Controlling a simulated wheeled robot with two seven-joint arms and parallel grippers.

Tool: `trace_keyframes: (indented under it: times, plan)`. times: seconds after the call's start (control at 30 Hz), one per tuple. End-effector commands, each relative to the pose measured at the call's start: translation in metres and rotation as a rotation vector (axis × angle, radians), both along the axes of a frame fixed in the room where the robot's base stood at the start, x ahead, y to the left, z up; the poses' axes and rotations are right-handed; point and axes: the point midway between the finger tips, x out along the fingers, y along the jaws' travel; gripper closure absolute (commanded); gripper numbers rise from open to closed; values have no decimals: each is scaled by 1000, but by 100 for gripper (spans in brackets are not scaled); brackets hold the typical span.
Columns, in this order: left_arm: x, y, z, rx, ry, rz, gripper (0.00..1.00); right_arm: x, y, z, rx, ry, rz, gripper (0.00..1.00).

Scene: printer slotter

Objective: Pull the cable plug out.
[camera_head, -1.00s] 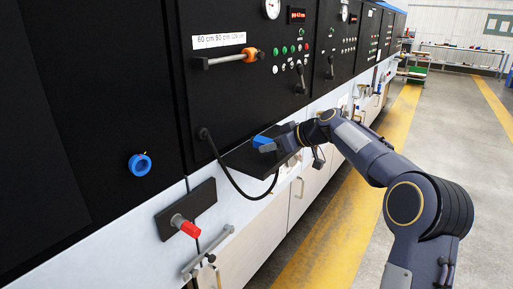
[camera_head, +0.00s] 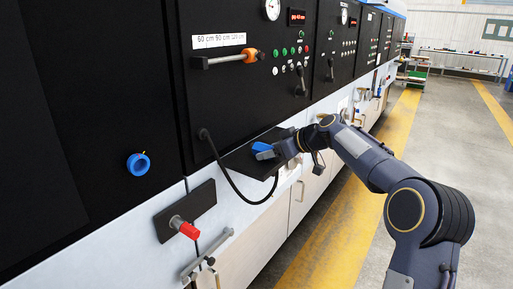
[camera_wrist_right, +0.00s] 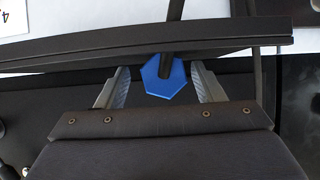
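The blue cable plug (camera_head: 261,146) shows at the black shelf of the machine, and a black cable (camera_head: 232,186) loops below it. In the right wrist view the plug is a blue hexagon (camera_wrist_right: 164,79) with a dark rod-like part at its upper edge. My right gripper (camera_head: 266,152) is at the plug. In the right wrist view its two grey fingers (camera_wrist_right: 160,70) stand on either side of the plug, with a narrow gap on each side. It is open around the plug, not shut on it. My left gripper is out of view.
The black shelf (camera_head: 238,160) juts from the machine front. An orange-collared handle (camera_head: 228,59), a blue ring (camera_head: 138,164) and a red-tipped knob (camera_head: 186,228) stick out nearby. The floor to the right is free.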

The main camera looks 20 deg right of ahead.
Motion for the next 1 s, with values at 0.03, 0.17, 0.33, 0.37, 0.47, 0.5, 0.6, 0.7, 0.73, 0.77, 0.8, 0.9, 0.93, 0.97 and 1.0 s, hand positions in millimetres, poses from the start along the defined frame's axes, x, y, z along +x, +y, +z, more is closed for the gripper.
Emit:
trace_keyframes:
  times: [0.03, 0.17, 0.33, 0.37, 0.47, 0.5, 0.6, 0.7, 0.73, 0.77, 0.8, 0.9, 0.93, 0.97, 1.0]
  plan:
    - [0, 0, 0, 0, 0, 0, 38, 0, 0, 0, 0, 0, 0, 39]
    - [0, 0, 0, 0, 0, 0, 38, 0, 0, 0, 0, 0, 0, 39]
    - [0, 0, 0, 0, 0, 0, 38, -1, -1, 0, -1, 1, 0, 39]
    - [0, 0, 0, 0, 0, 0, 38, -2, -2, 1, -1, 1, -1, 39]
    - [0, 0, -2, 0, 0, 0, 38, -8, -7, 6, -1, -1, -2, 39]
    - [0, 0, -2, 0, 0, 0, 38, -13, -10, 9, -1, -2, -3, 39]
    - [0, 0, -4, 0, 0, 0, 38, -25, -20, 18, -1, -2, -4, 39]
    - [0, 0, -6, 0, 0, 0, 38, -38, -28, 26, -1, -2, -3, 39]
    - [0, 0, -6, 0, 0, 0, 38, -41, -31, 28, -1, -2, -3, 39]
    - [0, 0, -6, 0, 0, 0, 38, -44, -33, 30, -1, -1, -3, 39]
    - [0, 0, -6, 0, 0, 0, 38, -47, -35, 33, 0, -1, -2, 39]
    - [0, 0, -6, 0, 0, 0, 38, -53, -38, 37, 0, 0, 0, 39]
    - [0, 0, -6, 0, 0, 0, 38, -54, -39, 37, 0, 0, 0, 39]
    - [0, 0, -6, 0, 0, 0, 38, -54, -40, 38, 0, 0, 0, 39]
    - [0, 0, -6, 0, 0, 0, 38, -55, -40, 38, 0, 0, 1, 39]
